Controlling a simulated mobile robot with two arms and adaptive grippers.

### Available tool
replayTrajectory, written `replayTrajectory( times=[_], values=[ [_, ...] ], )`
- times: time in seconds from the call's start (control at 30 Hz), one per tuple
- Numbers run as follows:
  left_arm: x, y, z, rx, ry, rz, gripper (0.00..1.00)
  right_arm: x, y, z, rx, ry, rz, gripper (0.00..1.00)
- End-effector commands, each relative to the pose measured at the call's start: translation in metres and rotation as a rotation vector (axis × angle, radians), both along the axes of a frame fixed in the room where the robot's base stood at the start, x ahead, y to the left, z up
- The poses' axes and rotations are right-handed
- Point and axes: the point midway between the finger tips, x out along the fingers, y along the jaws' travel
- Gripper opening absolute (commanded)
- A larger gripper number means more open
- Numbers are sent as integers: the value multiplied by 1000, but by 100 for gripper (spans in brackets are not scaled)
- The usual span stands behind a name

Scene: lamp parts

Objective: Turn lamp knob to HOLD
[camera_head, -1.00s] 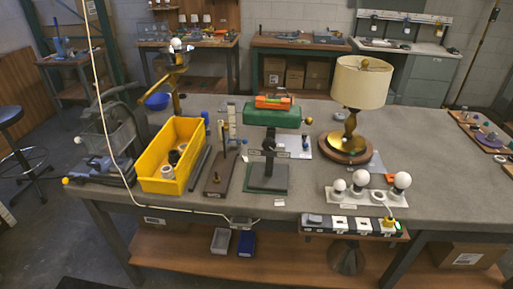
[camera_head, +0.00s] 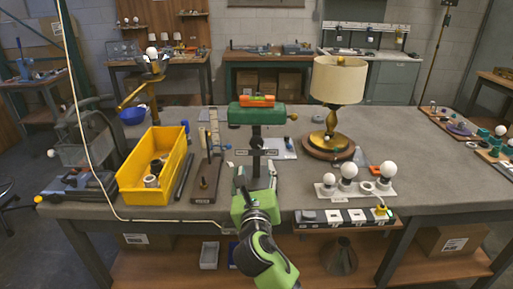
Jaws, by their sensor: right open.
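A brass lamp (camera_head: 331,123) with a cream shade (camera_head: 338,80) stands on a round base to the right. My left gripper is out of view.
A yellow bin (camera_head: 127,180) and a wooden-based fixture (camera_head: 206,191) stand left of the gripper. White bulbs (camera_head: 348,171) on a white strip and a switch strip (camera_head: 335,217) lie right. Open tabletop lies far right.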

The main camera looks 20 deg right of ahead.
Motion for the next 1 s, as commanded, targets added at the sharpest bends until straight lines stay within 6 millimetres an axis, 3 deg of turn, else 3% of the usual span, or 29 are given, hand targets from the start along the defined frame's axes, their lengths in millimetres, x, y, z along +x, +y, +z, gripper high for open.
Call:
replayTrajectory(
  times=[0.17, 0.7, 1.0],
  values=[
    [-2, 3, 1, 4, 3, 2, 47, 11, -4, 10, -31, -9, -6, 47],
    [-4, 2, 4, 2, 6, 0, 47, 106, -34, 8, -25, -6, -5, 47],
    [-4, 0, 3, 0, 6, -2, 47, 129, -41, 7, -25, -6, -5, 47]
  ],
)
